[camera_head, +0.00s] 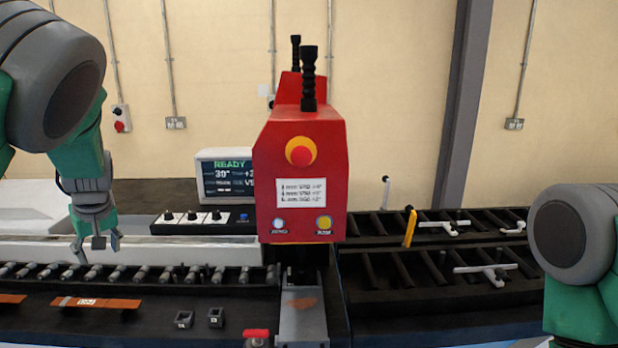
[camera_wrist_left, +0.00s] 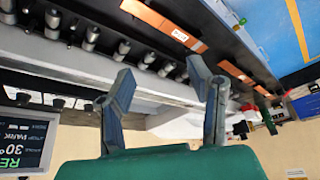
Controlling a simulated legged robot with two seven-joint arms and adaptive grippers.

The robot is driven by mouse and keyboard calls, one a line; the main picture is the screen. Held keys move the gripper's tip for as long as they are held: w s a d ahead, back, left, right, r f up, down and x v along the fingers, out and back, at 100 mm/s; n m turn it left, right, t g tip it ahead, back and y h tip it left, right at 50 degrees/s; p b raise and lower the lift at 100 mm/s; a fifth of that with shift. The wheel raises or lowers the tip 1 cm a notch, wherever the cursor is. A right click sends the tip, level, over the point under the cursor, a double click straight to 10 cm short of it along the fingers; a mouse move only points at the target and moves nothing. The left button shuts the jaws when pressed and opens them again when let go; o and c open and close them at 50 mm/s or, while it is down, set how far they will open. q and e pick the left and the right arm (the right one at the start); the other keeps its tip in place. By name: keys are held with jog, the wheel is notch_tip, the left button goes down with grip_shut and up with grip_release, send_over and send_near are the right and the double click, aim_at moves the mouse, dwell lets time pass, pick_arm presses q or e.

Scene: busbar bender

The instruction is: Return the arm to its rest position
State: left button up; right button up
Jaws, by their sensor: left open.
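My left gripper (camera_head: 98,246) hangs at the left of the head view, above the roller rack (camera_head: 130,274). Its two fingers are spread and nothing is between them. In the left wrist view my left gripper (camera_wrist_left: 165,92) also shows open and empty, with the rollers and copper bars beyond it. The red bender head (camera_head: 300,170) stands in the middle of the head view, to the right of my left gripper and apart from it. My right arm (camera_head: 575,240) shows at the right edge, but its gripper is out of view.
Copper bars (camera_head: 95,303) lie in front of the rollers, with two small dark blocks (camera_head: 216,317) nearby. A display (camera_head: 228,177) reading READY and a knob panel (camera_head: 204,221) stand behind. A dark slotted rack (camera_head: 400,270) with white T-shaped pieces (camera_head: 487,269) is on the right.

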pick_arm(q)
jog(key=s+d+f+m+g+b, duration=0.1)
jog(key=s+d+f+m+b, duration=0.4)
jog(key=f, duration=1.1)
jog(key=s+f+g+b, duration=0.1)
jog(key=s+f+b, duration=0.3)
jog(key=s+f, duration=0.95)
jog(key=s+d+f+m+h+b, duration=0.4)
jog(key=s+d+f+b, duration=0.5)
jog(key=s+d+f, duration=0.7)
jog(key=s+f+m, duration=0.2)
jog(key=s, duration=0.1)
jog(key=shift+m, duration=0.3)
jog(key=shift+w+a, duration=0.1)
jog(key=shift+w, duration=0.05)
